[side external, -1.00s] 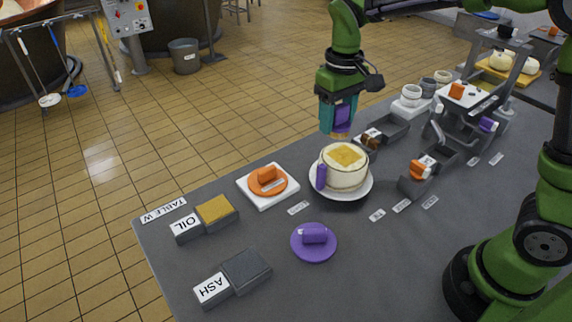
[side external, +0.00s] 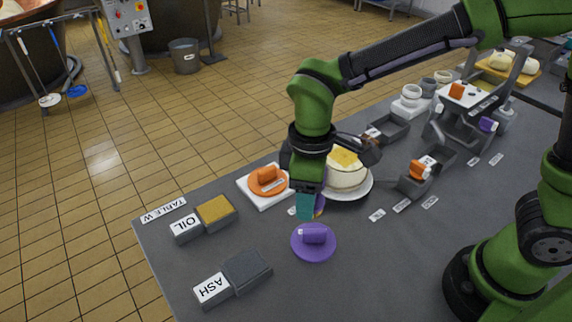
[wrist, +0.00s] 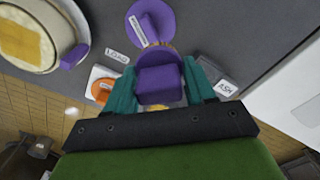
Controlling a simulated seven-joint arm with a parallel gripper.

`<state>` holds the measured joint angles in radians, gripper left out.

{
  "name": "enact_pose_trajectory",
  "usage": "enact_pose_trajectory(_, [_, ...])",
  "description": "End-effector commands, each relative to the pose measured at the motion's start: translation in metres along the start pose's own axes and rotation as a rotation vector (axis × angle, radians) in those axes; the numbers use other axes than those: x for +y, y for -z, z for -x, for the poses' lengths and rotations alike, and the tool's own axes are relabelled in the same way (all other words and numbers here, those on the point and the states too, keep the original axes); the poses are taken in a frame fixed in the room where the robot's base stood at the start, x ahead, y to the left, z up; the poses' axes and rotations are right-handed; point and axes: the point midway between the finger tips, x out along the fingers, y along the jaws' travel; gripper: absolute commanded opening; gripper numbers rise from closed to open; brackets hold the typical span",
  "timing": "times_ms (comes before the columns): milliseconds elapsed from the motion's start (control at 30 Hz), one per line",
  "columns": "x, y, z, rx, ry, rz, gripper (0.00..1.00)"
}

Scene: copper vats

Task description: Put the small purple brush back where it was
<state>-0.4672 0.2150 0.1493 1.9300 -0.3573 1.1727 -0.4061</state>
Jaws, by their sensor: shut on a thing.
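My gripper (side external: 306,205) is low over the table, just behind the purple disc in the side view. Its teal fingers are shut on a small purple brush (wrist: 160,85), which fills the gap between them in the wrist view. A sliver of the held brush (side external: 320,204) shows beside a finger in the side view, with a yellowish edge. The purple disc (side external: 300,251) lies on the table with a purple handle-like block (side external: 314,233) on it. The brush appears above the table; its exact clearance cannot be told.
A pale cheese (side external: 345,172) stands on a white plate, close right of my gripper. An orange disc (side external: 257,186) lies on a white board to the left. The OIL tray (side external: 188,228) and ASH tray (side external: 247,269) are at left. Open grey trays (side external: 394,131) stand farther right.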

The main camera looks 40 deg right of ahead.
Motion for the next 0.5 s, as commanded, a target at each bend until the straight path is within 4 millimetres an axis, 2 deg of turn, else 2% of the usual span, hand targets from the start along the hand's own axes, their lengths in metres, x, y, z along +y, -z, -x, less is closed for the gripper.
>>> enact_pose_trajectory(33, [-0.026,-0.004,-0.009,-0.004,0.001,0.136,0.26])
enact_pose_trajectory(100, [-0.054,-0.01,-0.019,-0.004,0.001,0.311,0.26])
enact_pose_trajectory(200, [-0.084,-0.02,-0.032,-0.003,0.001,0.523,0.26])
enact_pose_trajectory(367, [-0.106,-0.03,-0.044,-0.002,0.0,0.76,0.26])
enact_pose_trajectory(500, [-0.106,-0.027,-0.048,-0.001,0.0,0.837,0.26])
